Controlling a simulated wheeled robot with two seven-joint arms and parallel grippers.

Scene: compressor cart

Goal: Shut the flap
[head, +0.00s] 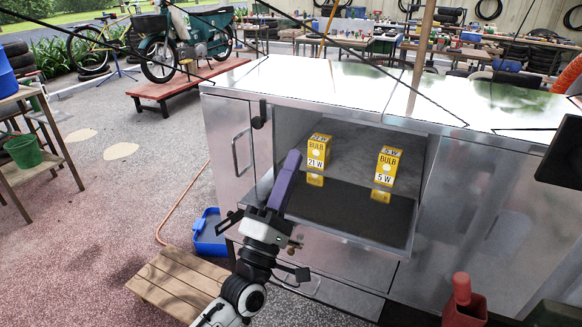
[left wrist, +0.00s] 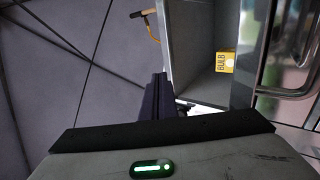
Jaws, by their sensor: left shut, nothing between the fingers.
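The flap (head: 345,217) of the metal cart hangs open below the compartment, its dark, shiny inner face showing. Two yellow bulb boxes stand in the open compartment: a 21 W box (head: 318,151) on the left and a 5 W box (head: 387,165) on the right. One yellow box (left wrist: 225,61) also shows in the left wrist view. My left gripper (head: 290,158), with purple fingers, is shut and empty. It is at the left side of the opening, in front of the flap's left end in the picture; I cannot tell whether it touches. My right gripper is not in view.
The cart's top (head: 300,85) is shiny metal. A door with a handle (head: 241,152) is left of the compartment. A blue tray (head: 208,235) and a wooden step (head: 175,283) are on the floor at the left. A red object (head: 463,303) is at the lower right.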

